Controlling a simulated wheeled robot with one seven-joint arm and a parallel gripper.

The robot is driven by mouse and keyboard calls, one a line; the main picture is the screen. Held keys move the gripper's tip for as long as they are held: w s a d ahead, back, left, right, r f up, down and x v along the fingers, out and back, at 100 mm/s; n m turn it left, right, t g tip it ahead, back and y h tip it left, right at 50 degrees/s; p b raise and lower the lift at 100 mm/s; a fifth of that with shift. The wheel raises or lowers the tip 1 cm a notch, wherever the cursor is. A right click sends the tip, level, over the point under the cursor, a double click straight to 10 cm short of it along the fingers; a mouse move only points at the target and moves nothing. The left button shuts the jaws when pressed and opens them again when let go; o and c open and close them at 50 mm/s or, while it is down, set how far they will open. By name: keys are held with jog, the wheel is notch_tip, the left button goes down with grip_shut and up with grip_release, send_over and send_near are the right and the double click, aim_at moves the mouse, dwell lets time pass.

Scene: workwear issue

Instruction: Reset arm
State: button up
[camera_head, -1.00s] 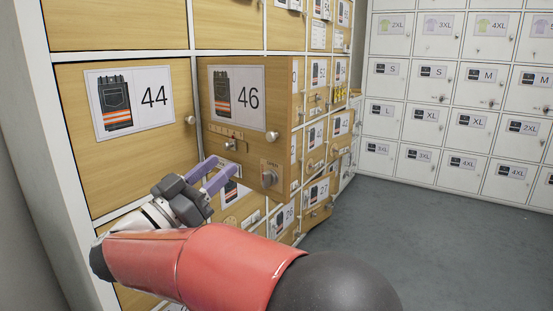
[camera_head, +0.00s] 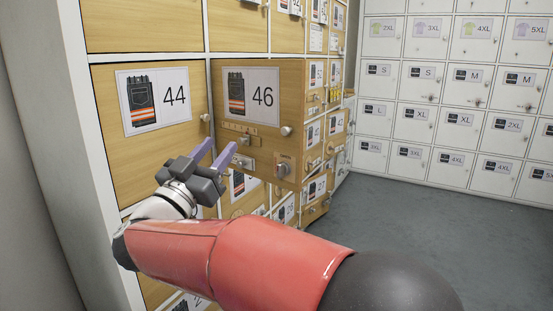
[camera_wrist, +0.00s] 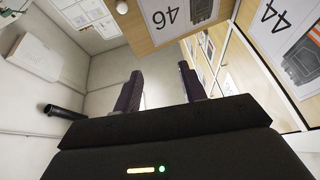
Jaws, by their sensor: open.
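My gripper (camera_head: 214,155) is open and empty in the head view, with its two purple fingers apart and pointing up and right. It is in front of the wooden locker wall, near the lower left corner of the drawer marked 46 (camera_head: 270,72). That drawer stands out from the wall. In the wrist view my gripper (camera_wrist: 160,88) also shows open, with nothing between its fingers. The drawer marked 46 (camera_wrist: 205,12) is at the top of that view.
The closed door marked 44 (camera_head: 110,100) is left of the drawer. White lockers (camera_head: 455,85) line the far wall. The grey floor (camera_head: 400,220) is clear on the right. A dark cylinder (camera_wrist: 63,112) shows at left in the wrist view.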

jog(key=w+d+r+n+t+y, duration=0.25)
jog(key=n+y, duration=0.25)
jog(key=y, duration=0.4)
jog(key=s+d+f+n+g+y, duration=0.2)
jog(key=d+f+n+g+y, duration=0.15)
jog(key=d+y, duration=0.2)
jog(key=s+d+f+m+g+h+p, duration=0.1)
jog(key=s+d+f+g+h, duration=0.1)
jog(key=s+d+f+g, duration=0.5)
jog(key=s+d+f+m+g+h, duration=0.1)
jog(key=s+d+f+g, duration=0.5)
jog(key=s+d+f, duration=0.6)
jog(key=s+f+h, duration=0.1)
jog(key=s+f, duration=0.2)
jog(key=s, duration=0.2)
jog(key=shift+s+f+m+g+p, duration=0.15)
jog(key=shift+f+m+g+p, duration=0.05)
jog(key=shift+m+g+p, duration=0.2)
jog(key=shift+c, duration=0.5)
